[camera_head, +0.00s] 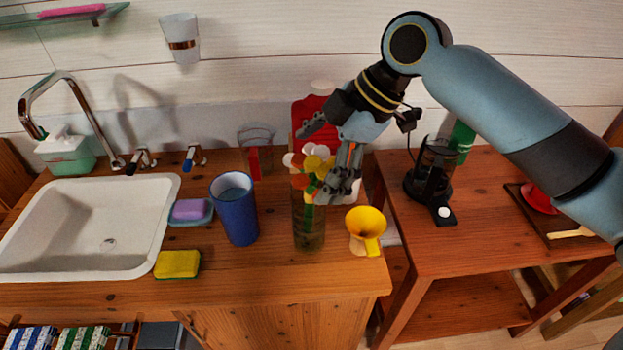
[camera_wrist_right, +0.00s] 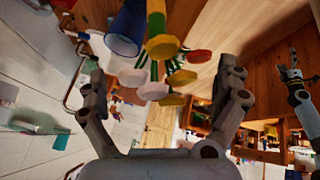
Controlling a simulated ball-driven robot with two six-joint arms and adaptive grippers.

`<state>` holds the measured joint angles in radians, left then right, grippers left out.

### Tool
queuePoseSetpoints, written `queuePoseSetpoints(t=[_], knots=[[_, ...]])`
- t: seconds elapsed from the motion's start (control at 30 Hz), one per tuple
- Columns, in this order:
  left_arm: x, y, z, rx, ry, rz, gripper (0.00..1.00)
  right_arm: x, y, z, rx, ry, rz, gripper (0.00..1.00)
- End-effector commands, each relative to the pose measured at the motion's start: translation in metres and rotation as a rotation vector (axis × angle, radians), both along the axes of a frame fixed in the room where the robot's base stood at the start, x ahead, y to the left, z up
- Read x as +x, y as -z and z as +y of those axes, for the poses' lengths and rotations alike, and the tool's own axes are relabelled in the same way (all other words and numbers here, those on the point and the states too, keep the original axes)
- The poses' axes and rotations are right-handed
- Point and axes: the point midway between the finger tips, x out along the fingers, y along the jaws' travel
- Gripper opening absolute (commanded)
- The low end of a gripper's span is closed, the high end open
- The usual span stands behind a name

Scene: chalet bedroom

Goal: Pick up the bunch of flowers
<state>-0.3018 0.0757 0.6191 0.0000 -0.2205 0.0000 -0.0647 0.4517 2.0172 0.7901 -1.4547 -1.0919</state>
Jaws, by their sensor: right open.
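The bunch of flowers (camera_head: 316,172) has yellow, orange, red and white heads. It stands in a clear glass vase (camera_head: 308,232) near the counter's front edge. My right gripper (camera_head: 322,158) is open at the flower heads, with its fingers to their upper and right sides. In the right wrist view the flowers (camera_wrist_right: 158,60) lie between the spread fingers of this gripper (camera_wrist_right: 165,75), and no finger is seen closed on them. What looks like my left gripper (camera_wrist_right: 294,85) shows at that view's right edge; its jaws are unclear. It is absent from the head view.
A blue cup (camera_head: 235,215) stands left of the vase, and a yellow cup-like object (camera_head: 368,224) stands close on its right. A red object (camera_head: 308,115) is behind. A sponge (camera_head: 177,264), soap (camera_head: 188,209) and sink (camera_head: 90,225) are to the left.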

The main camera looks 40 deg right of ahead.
Motion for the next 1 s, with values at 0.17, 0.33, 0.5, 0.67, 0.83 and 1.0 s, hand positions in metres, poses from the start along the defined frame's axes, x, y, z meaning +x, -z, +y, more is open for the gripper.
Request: queuePoseSetpoints(t=[0.17, 0.33, 0.5, 0.67, 0.83, 1.0], knots=[[-0.0004, 0.0003, 0.0, 0.0, 0.0, 0.001, 1.0, 0.0, -0.0002, -0.0002, 0.0, 0.0, 0.0, 0.91], [-0.0001, 0.0003, 0.0007, 0.001, 0.0, 0.0, 1.0, -0.0002, -0.0003, -0.0002, 0.0, 0.0, 0.0, 0.69], [0.0007, 0.0001, 0.0025, 0.003, 0.001, -0.001, 1.0, -0.0001, -0.0005, -0.0002, -0.001, 0.0, -0.001, 0.46], [0.0016, -0.0001, 0.0031, 0.004, 0.001, -0.002, 1.0, 0.0001, -0.0006, -0.0003, -0.001, 0.0, -0.001, 0.41], [0.0025, -0.0002, 0.0035, 0.004, 0.002, -0.004, 1.0, 0.0003, -0.0007, -0.0004, -0.001, 0.0, -0.002, 0.41], [0.0029, 0.0008, 0.0035, 0.004, 0.002, -0.004, 1.0, 0.0009, -0.004, -0.0005, -0.001, -0.001, -0.005, 0.41]])
